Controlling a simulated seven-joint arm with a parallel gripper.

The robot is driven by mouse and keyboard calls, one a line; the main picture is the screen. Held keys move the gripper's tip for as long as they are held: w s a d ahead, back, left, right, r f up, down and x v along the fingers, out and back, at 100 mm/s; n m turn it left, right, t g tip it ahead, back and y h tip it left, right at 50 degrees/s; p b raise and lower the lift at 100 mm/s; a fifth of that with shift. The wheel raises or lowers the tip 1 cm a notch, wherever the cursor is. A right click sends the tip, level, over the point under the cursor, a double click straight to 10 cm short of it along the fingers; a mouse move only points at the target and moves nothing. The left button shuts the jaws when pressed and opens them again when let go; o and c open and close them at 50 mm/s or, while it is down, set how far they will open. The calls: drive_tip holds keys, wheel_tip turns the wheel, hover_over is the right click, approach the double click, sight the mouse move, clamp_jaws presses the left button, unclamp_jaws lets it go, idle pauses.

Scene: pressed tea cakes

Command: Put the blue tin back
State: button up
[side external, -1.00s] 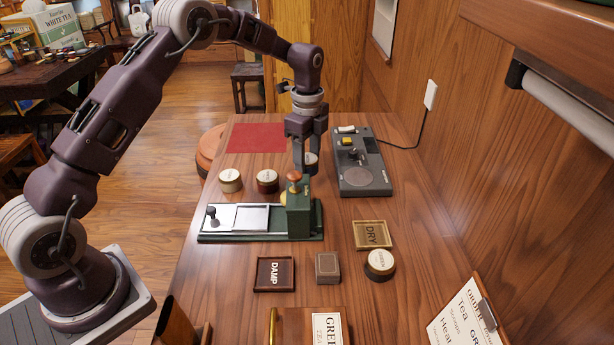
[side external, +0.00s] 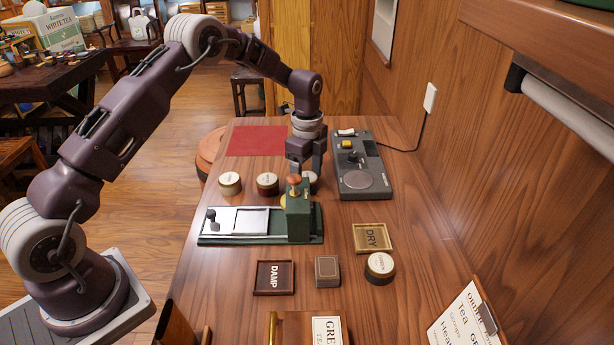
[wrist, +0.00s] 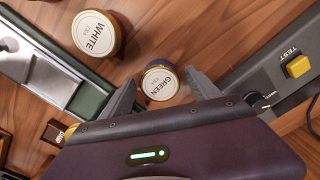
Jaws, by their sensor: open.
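The blue tin (wrist: 160,83) stands upright on the wooden table between my fingertips. Its pale lid reads GREEN, and a little blue side shows at its rim in the wrist view. In the side external view, only part of this tin (side external: 313,178) shows behind the green press. My gripper (wrist: 161,80) is open around the tin, with a finger on each side and gaps visible. In the side external view, my gripper (side external: 307,165) points down behind the press, and its fingertips are partly hidden.
The press (side external: 298,215) stands just in front. A red-sided tin (side external: 267,184) and an olive tin (side external: 230,184) stand left of the blue tin. A grey device (side external: 362,170) is close on the right. Another tin (side external: 380,267) stands near the DRY tray (side external: 360,247).

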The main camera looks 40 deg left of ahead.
wheel_tip(320, 180, up, 13)
drive_tip(key=shift+f, duration=0.2)
drive_tip(key=s+d+r+n+t, duration=0.1)
drive_tip(key=s+d+r+n, duration=0.15)
drive_tip(key=s+r, duration=0.45)
drive_tip(key=s+d+r+n+t, duration=0.1)
drive_tip(key=s+d+r+n, duration=0.1)
drive_tip(key=s+r+n, duration=0.35)
drive_tip(key=s+d+n+t, duration=0.1)
drive_tip(key=s+n, duration=0.3)
drive_tip(key=s, duration=0.7)
drive_tip(key=s+d+f+n+t, duration=0.1)
drive_tip(key=s+n+t, duration=0.1)
drive_tip(key=s, duration=1)
drive_tip(key=shift+s+d+n+t, duration=0.15)
drive_tip(key=shift+d+n+t, duration=0.15)
drive_tip(key=shift+n, duration=0.6)
drive_tip(key=shift+a+f, duration=0.1)
